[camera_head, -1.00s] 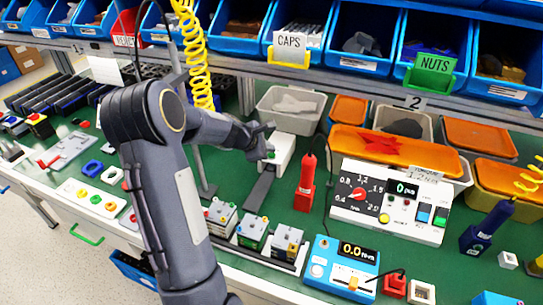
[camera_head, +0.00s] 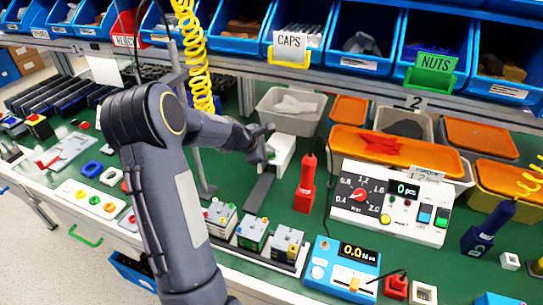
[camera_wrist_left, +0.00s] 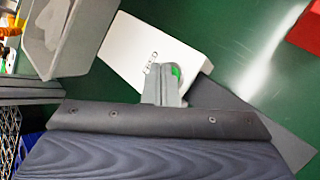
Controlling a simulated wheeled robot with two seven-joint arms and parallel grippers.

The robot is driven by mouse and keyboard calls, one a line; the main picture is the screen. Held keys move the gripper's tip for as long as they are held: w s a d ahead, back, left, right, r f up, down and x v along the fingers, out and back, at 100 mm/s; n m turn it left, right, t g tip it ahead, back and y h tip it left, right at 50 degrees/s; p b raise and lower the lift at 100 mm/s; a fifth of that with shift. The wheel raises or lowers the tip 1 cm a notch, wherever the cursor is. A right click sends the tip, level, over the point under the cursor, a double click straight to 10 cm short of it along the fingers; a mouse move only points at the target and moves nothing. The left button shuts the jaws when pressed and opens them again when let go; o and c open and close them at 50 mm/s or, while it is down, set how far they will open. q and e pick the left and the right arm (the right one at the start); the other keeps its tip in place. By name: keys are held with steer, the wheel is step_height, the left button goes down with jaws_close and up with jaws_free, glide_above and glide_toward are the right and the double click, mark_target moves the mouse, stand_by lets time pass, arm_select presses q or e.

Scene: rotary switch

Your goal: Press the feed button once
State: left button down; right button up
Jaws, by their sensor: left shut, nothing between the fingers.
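A white feeder box (camera_head: 286,149) stands on the green bench top, with a dark grey strip running from its front; the box also shows in the wrist view (camera_wrist_left: 132,45). Its green feed button (camera_wrist_left: 175,71) is on the face turned to my left gripper (camera_head: 267,143). In the wrist view the shut fingers (camera_wrist_left: 164,84) are right at the button and cover part of it. I cannot tell whether they touch it or whether it is pushed in. Nothing is held. My right gripper is not in view.
A grey bin (camera_head: 290,112) stands behind the box and a red tool (camera_head: 306,184) stands to its right. A white control panel (camera_head: 392,203) with a dial and a "0 pcs" display is further right. Small blocks in a white rack (camera_head: 262,243) sit in front.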

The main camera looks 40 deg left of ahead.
mark_target(269, 157)
arm_select(q)
steer(key=shift+f, duration=0.1)
stand_by(0.3)
steer(key=shift+r+p, duration=0.75)
steer(key=shift+r, duration=0.15)
step_height(269, 157, up, 5)
steer(key=p, duration=0.4)
steer(key=shift+p, duration=0.3)
stand_by(0.3)
